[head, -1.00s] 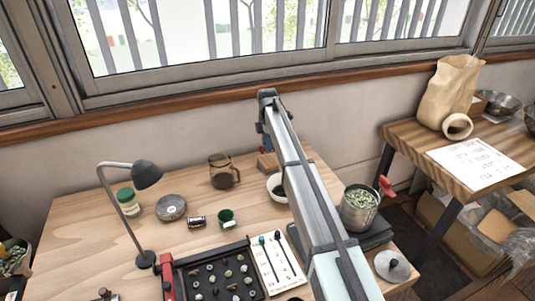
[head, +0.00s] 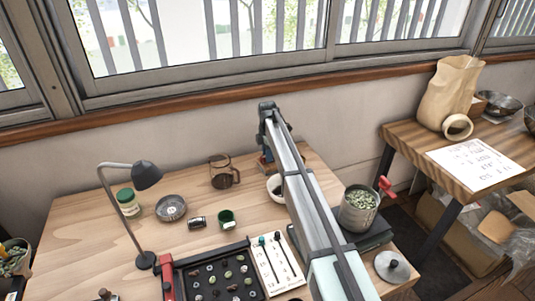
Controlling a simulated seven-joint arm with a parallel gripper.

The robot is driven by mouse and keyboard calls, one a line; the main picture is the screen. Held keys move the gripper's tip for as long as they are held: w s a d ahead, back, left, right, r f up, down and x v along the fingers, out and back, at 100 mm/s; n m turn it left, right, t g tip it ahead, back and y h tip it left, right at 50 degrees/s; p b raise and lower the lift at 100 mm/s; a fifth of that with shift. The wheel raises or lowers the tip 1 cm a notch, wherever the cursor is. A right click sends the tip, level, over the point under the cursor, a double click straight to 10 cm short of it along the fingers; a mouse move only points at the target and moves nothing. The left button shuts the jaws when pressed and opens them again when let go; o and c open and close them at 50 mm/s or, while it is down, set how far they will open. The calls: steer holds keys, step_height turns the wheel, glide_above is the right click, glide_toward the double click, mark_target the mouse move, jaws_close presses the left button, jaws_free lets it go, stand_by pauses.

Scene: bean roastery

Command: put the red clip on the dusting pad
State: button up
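Two red things show in the head view, and I cannot tell for sure which is the red clip. One red piece (head: 385,186) stands at the rim of a metal pot of green beans, right of my arm. Another red piece (head: 167,278) is at the left edge of the black sample tray. I cannot make out the dusting pad for sure. My arm reaches away over the table; its far end bends down near a small wooden block (head: 264,165) at the back edge. My gripper is mostly hidden there, so its fingers and anything in them cannot be made out.
The bean pot (head: 357,216) stands on a dark slab (head: 378,233). A desk lamp (head: 147,175), glass jug (head: 222,178), grey dish (head: 171,208), green cup (head: 227,217) and sample tray (head: 211,295) occupy the table.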

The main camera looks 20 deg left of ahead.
steer(key=shift+o, duration=1.3)
step_height(320, 180, up, 12)
steer(key=shift+r, duration=0.15)
